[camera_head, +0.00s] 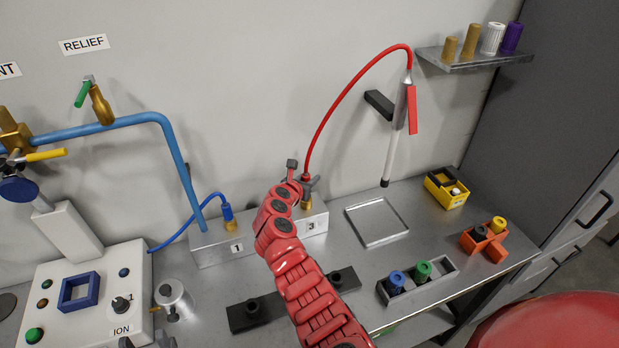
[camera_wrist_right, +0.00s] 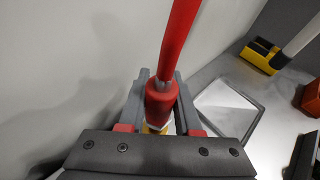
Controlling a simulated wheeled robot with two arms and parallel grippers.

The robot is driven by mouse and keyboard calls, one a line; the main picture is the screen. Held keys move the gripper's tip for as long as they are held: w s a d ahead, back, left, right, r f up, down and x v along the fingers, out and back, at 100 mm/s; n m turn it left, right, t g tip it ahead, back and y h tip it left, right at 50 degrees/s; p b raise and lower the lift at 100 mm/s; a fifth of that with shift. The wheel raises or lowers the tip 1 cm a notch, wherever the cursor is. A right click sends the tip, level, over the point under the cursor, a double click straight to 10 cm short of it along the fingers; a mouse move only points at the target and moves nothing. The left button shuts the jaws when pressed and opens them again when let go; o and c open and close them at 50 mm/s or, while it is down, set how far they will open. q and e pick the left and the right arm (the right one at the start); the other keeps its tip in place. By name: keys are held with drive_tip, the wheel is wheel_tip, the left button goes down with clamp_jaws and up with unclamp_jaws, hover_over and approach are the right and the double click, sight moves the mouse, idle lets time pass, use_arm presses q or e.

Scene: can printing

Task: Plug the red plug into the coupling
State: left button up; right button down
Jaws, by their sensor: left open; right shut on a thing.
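The red plug (camera_wrist_right: 160,98) is between the fingers of my right gripper (camera_wrist_right: 157,108), which is shut on it. A red hose (camera_head: 333,101) rises from the plug and arcs right to a wall-mounted wand. In the head view my right gripper (camera_head: 304,182) is at the block position marked 3, directly over a brass coupling (camera_head: 307,203). Brass also shows just below the plug in the right wrist view (camera_wrist_right: 153,129). The fingers hide the join, so I cannot tell whether the plug is seated. My left gripper (camera_head: 147,342) is open and empty at the bottom edge, partly cut off.
A blue plug (camera_head: 227,212) on a blue hose stands at the position marked 1. A shallow metal tray (camera_head: 404,235) lies right of the block. A dark two-knob bar (camera_head: 243,319) lies in front. A control box (camera_head: 85,300) and silver pot (camera_head: 173,298) stand left.

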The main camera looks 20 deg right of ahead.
drive_tip(key=shift+f+b, duration=1.05)
drive_tip(key=shift+f, duration=0.75)
drive_tip(key=c, duration=0.5)
unclamp_jaws()
drive_tip(key=shift+s+a, duration=0.1)
drive_tip(key=b+v, duration=0.4)
drive_tip(key=v, duration=1.3)
